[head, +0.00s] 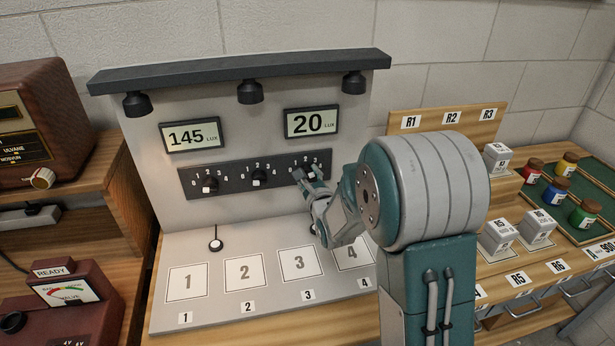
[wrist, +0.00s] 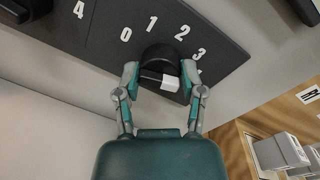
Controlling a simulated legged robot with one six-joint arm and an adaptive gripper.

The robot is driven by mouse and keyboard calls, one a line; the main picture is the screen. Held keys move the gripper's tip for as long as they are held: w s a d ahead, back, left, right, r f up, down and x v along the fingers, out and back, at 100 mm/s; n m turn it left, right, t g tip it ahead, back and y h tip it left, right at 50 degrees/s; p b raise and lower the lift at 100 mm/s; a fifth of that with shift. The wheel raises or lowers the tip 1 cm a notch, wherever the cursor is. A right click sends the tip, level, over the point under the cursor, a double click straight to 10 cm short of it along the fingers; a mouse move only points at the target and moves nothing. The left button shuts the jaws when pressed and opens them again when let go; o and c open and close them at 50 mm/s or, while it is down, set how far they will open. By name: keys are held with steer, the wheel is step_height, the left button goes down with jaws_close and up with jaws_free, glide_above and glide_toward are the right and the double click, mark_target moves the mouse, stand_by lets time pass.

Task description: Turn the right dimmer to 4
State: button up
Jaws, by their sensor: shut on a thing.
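The right dimmer (wrist: 158,55) is a black round knob with a grip bar and a white patch on its lower front, seen in the wrist view. My gripper (wrist: 162,82) is shut on this grip, one finger on each side. In the head view my gripper (head: 313,184) is at the right end of the dark dimmer panel (head: 232,178) and partly hides the knob. The numerals 0 to 3 show around the knob in the wrist view; the 4 is mostly hidden by a finger. I cannot tell which numeral the knob points to.
The right display (head: 310,122) reads 20 lux and the left display (head: 190,135) 145 lux. The left dimmer (head: 210,184) and middle dimmer (head: 259,176) stand beside it on the panel. Numbered squares lie below. Grey blocks (head: 497,236) and colored jars (head: 584,213) stand at right.

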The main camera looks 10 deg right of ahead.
steer(key=shift+s+f+m, duration=0.1)
steer(key=shift+f+m, duration=0.25)
steer(key=shift+m, duration=0.05)
steer(key=o, duration=1.1)
steer(key=shift+o, duration=0.2)
steer(key=shift+r, duration=0.15)
steer(key=s, duration=1.1)
steer(key=shift+s+d, duration=0.3)
steer(key=shift+d, duration=0.1)
steer(key=shift+r, duration=0.1)
